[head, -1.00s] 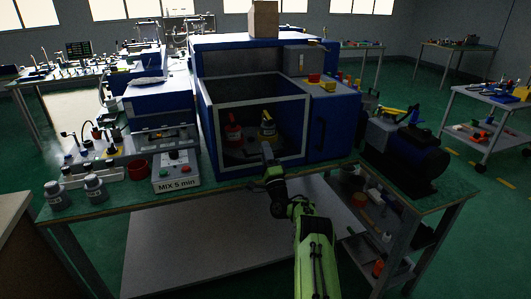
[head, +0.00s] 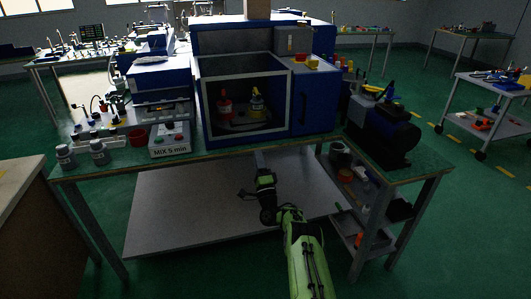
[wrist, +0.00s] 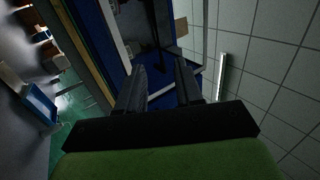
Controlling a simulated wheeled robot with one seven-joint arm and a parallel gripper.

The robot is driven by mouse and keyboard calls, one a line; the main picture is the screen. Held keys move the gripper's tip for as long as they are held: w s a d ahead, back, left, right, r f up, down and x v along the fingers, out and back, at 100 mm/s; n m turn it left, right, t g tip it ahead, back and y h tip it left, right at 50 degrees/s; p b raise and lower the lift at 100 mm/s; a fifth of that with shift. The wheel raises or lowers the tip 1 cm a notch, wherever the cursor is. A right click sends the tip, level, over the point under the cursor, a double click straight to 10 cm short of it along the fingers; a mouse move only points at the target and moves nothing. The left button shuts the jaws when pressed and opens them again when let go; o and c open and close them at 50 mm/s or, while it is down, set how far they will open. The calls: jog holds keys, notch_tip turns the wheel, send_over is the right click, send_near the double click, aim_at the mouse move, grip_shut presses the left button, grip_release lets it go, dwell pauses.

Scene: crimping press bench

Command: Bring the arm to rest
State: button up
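My gripper (head: 258,160) is in front of the bench's front edge, below the open chamber of the blue machine (head: 314,105). My green arm reaches up to it from the bottom of the head view. In the wrist view the two dark fingers (wrist: 160,80) stand apart with a gap and nothing between them. Inside the chamber a red container (head: 225,108) and a yellow-and-dark container (head: 257,105) stand side by side. My gripper is apart from both.
The green bench (head: 110,168) carries a control box labelled MIX 5 min (head: 170,142), a red cup (head: 137,136), two grey bottles (head: 65,156) and a dark blue motor unit (head: 382,132). A side shelf (head: 372,226) stands at right. Green floor is open in front.

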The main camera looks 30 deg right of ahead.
jog(key=shift+f, duration=0.15)
jog(key=shift+a, duration=0.1)
jog(key=w+a+r+n+g+y, duration=0.45)
jog(key=a+r+n+y, duration=0.7)
jog(key=a+r, duration=0.4)
jog(key=s+a+r+n+g, duration=0.3)
jog(key=s+a+r+n, duration=0.15)
jog(key=a, duration=0.25)
jog(key=s+a+r+n+g+h, duration=0.1)
jog(key=s+a+n+g, duration=0.15)
jog(key=s, duration=0.85)
jog(key=s+a+r+n+g+h, duration=0.1)
jog(key=s+a+n+g+h, duration=0.15)
jog(key=s, duration=0.85)
jog(key=s+d+f+g+h, duration=0.1)
jog(key=s+f+g, duration=0.25)
jog(key=s, duration=0.95)
jog(key=s+d+f+g, duration=0.15)
jog(key=s+f, duration=0.25)
jog(key=s, duration=0.9)
notch_tip(320, 180, up, 17)
jog(key=w+p, duration=0.1)
jog(key=p, duration=1.6)
jog(key=shift+a+p, duration=0.3)
